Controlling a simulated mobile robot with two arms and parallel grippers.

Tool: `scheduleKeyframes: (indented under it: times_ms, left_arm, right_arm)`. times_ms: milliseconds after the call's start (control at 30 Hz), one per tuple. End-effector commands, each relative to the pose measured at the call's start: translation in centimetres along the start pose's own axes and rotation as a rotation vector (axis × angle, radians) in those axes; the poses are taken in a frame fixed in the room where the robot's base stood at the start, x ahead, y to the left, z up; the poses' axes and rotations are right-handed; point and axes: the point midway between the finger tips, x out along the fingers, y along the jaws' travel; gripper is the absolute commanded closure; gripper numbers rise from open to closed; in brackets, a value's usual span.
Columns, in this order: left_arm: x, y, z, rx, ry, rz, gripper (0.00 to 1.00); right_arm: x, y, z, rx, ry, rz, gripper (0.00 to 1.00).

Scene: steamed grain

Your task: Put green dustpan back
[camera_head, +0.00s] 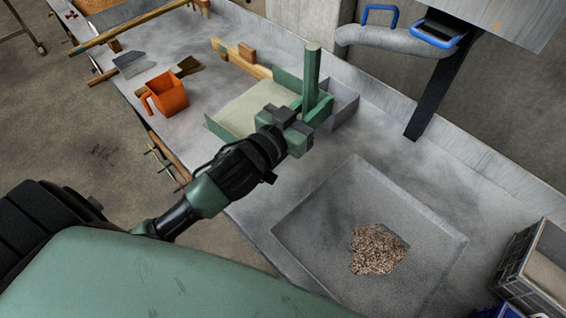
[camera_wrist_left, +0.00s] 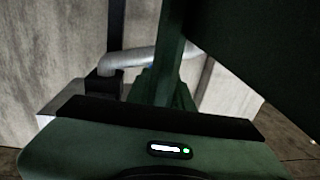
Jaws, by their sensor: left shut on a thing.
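The green dustpan (camera_head: 222,130) is at the middle of the worktable in the head view, with a pale inner face and green walls. A green post-like part (camera_head: 311,75) stands up at its right side and looks like its handle. My left gripper (camera_head: 297,128) is shut on the dustpan at this side. The gripper covers the exact grip spot, and I cannot tell whether the pan touches the table. In the left wrist view, a green bar (camera_wrist_left: 171,55) rises in front of the gripper and a dark green panel (camera_wrist_left: 265,45) fills the upper right. My right gripper is not in view.
A grey open box (camera_head: 345,103) is just right of the dustpan. A grey crate (camera_head: 515,262) stands at right.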

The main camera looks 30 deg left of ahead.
Motion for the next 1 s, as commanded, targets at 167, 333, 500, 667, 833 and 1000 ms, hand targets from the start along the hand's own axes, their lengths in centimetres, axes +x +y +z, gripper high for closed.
scheduleKeyframes:
  times_ms: [167, 333, 500, 667, 833, 1000]
  left_arm:
    - [2.4, -1.0, 1.1, 0.019, -0.008, 0.069, 1.00]
    - [3.1, -1.5, 1.7, 0.016, -0.020, 0.091, 1.00]
    - [3.1, -1.6, 5.4, 0.011, -0.025, 0.090, 1.00]
    - [3.0, -1.6, 9.8, 0.010, -0.025, 0.090, 1.00]
    - [2.9, -1.6, 14.0, 0.012, -0.022, 0.090, 1.00]
    - [2.9, -1.7, 16.2, 0.014, -0.019, 0.091, 1.00]
  right_arm:
    - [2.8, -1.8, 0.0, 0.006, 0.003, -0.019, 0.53]
    - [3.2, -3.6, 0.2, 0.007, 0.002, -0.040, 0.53]
    - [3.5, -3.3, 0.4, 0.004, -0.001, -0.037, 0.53]
    - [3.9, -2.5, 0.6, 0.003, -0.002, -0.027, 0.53]
    - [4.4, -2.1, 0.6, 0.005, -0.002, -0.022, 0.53]
    - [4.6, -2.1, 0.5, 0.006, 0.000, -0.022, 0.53]
